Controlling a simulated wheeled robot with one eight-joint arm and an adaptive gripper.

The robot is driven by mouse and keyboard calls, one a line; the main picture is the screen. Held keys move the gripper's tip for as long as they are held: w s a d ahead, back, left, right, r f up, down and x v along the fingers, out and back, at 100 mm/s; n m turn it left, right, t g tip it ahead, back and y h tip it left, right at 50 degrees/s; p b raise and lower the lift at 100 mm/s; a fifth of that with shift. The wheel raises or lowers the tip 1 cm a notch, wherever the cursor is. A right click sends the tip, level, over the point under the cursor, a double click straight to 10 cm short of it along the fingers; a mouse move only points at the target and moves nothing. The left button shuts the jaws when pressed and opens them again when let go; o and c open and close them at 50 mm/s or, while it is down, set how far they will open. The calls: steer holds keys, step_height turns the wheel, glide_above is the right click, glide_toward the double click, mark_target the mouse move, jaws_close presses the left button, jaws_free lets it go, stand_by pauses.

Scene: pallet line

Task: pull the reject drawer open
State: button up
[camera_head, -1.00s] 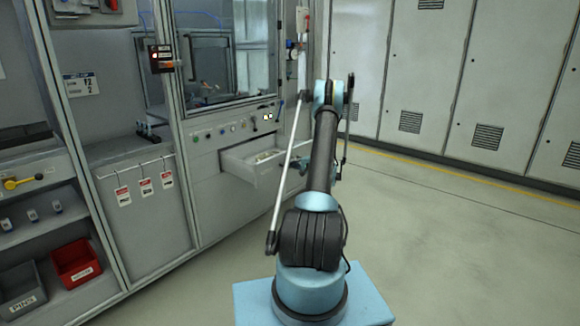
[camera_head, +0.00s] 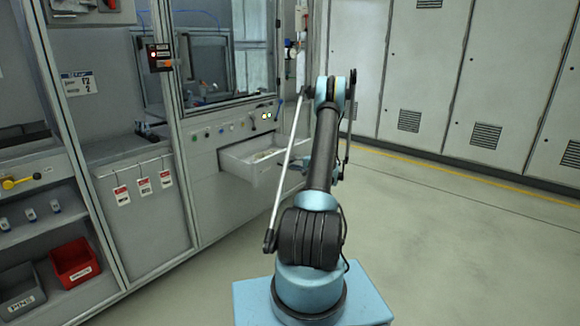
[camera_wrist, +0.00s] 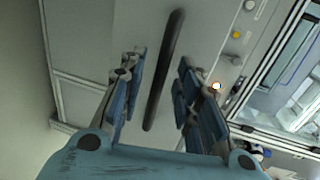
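The reject drawer (camera_head: 240,171) is a light grey drawer below the button panel, and it stands pulled out from the cabinet with its inside showing from above. In the wrist view, its dark bar handle (camera_wrist: 164,70) runs lengthwise between my fingers on the drawer's pale front (camera_wrist: 90,45). My gripper (camera_wrist: 162,92) is open, with blue-padded fingers on both sides of the handle and a visible gap to each side. In the head view, my gripper is mostly hidden behind my arm, close to the drawer's right front.
The button panel (camera_head: 236,125) with lit lamps is above the drawer. Red tags (camera_head: 144,186) hang on a rail to the left. A red bin (camera_head: 75,262) sits low at the left. Grey lockers (camera_head: 440,80) line the back; the floor (camera_head: 460,240) at the right is clear.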

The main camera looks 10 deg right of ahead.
steer(key=v, duration=0.9)
steer(key=shift+s, duration=0.1)
